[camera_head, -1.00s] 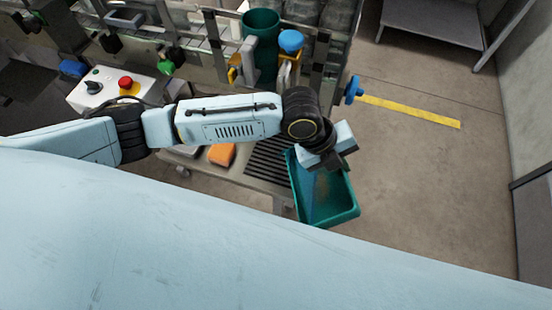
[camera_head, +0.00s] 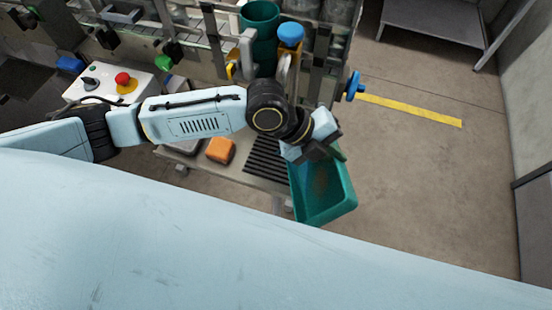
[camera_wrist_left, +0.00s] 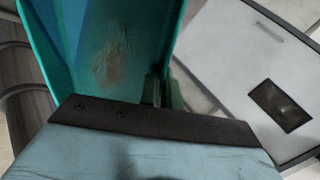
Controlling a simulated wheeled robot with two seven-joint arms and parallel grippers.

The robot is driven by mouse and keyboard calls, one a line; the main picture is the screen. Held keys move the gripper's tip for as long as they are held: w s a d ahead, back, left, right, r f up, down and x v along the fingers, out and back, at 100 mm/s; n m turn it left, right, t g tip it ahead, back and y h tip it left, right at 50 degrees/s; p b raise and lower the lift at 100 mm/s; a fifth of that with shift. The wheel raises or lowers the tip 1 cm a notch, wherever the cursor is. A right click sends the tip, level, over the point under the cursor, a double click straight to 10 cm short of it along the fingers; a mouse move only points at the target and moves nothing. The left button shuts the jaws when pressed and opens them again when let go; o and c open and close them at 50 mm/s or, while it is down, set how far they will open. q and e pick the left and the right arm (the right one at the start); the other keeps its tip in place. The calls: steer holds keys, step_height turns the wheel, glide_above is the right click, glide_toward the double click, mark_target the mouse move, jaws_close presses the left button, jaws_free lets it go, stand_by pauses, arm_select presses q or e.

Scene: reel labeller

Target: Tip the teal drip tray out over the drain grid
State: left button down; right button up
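The teal drip tray (camera_head: 338,203) is at the right end of the bench, beside the drain grid and partly past the bench edge. Its inside faces the head camera, and a brownish stain shows in it. The tray also fills the upper left of the left wrist view (camera_wrist_left: 70,45). My left gripper (camera_head: 328,152) is at the tray's far rim; in the left wrist view its dark fingers (camera_wrist_left: 162,90) close on the tray wall. The drain grid (camera_head: 264,160), a patch of dark slats, lies just left of the tray. My right gripper is not in view.
An orange block (camera_head: 219,150) lies left of the grid. Behind stand a teal cylinder (camera_head: 261,20), a blue-capped bottle (camera_head: 290,36) and a blue knob (camera_head: 354,86). A control box with a red button (camera_head: 123,78) is at left. Floor right of the tray is open.

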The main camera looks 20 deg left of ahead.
arm_select(q)
steer(key=shift+r, duration=0.1)
steer(key=shift+d, duration=0.1)
steer(key=shift+a+h+b, duration=0.5)
steer(key=shift+a+b, duration=0.1)
steer(key=shift+b, duration=0.55)
steer(key=shift+s+a+r, duration=0.15)
steer(key=shift+r, duration=0.3)
